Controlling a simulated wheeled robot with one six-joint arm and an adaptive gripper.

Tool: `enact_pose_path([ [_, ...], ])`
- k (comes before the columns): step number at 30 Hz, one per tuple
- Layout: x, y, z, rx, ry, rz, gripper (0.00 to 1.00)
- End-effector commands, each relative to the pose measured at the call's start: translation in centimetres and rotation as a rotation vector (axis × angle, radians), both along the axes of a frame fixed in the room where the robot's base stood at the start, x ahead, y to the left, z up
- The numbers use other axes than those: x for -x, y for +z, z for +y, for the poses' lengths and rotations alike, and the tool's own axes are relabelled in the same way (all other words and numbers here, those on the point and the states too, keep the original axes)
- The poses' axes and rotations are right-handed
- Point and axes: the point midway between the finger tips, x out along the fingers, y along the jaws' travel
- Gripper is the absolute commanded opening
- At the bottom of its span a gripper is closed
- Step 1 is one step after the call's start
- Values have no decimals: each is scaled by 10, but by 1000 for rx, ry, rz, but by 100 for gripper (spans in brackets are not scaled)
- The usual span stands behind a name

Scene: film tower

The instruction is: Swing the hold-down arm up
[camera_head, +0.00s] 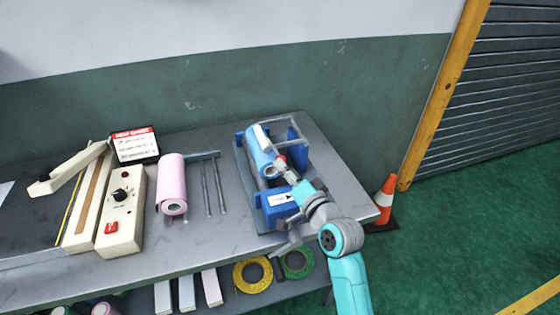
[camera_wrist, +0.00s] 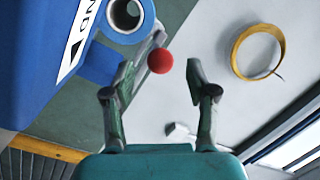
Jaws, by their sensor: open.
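The film tower (camera_head: 243,165) is a blue stand on the bench with a blue film roll (camera_head: 258,140) in it. The roll's open end (camera_wrist: 125,15) shows in the wrist view. A red ball knob (camera_wrist: 160,61) appears between my fingertips in the wrist view; it also shows in the head view (camera_head: 281,158). It seems to belong to the hold-down arm, whose bar is mostly hidden by my gripper. My gripper (camera_head: 287,167) is open, reaching into the tower from the front right. Its fingers (camera_wrist: 160,68) stand apart, with gaps either side of the knob.
The blue labelled block (camera_wrist: 40,50) is close on the left in the wrist view. Left on the bench (camera_head: 335,190) are a pink roll (camera_head: 172,185), metal rods (camera_head: 207,190) and a heat sealer (camera_head: 123,208). A yellow tape coil (camera_head: 252,275) lies below. A cone (camera_head: 386,195) stands right.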

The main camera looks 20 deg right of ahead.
Motion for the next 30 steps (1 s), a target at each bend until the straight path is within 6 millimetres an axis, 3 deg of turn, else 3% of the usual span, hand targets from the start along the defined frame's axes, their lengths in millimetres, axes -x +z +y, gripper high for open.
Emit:
enact_pose_path([
  [3,-19,1,4,1,0,-2,57],
  [9,-38,0,7,0,0,0,57],
  [20,-42,0,8,0,-1,-1,57],
  [23,-42,0,8,0,-1,-1,37],
  [27,-42,0,8,0,-1,-1,2],
  [30,-42,0,8,0,-1,-1,0],
])
